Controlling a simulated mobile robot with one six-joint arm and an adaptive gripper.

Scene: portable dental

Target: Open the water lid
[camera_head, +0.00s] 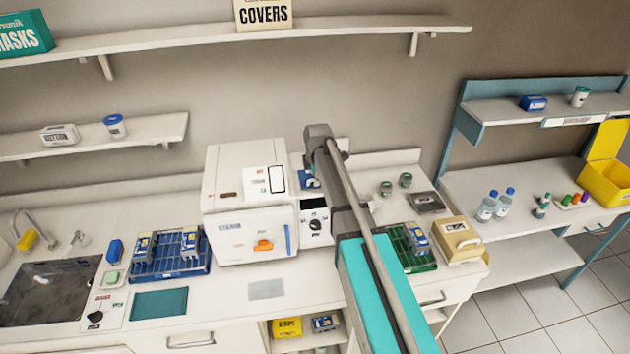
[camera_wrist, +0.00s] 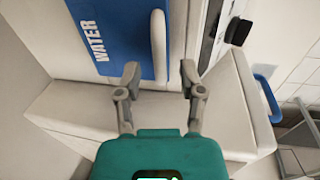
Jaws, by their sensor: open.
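In the wrist view, a blue lid panel (camera_wrist: 112,35) printed "WATER" lies on a white surface at the top of the picture. A pale, rounded handle bar (camera_wrist: 159,45) stands along its right side. My gripper (camera_wrist: 160,78) is open and empty, with its two grey fingertips apart below the handle's near end. The handle lines up with the gap between the fingers; I cannot tell the exact distance. In the head view, my arm reaches over the counter beside the white machine (camera_head: 228,185), and the gripper cannot be made out.
In the wrist view, a black knob (camera_wrist: 238,32) and a blue bar handle (camera_wrist: 267,95) are on the right. In the head view, blue racks (camera_head: 172,265) stand left of the machine and a beige box (camera_head: 459,240) stands at the counter's right end. A shelf (camera_head: 200,38) runs above.

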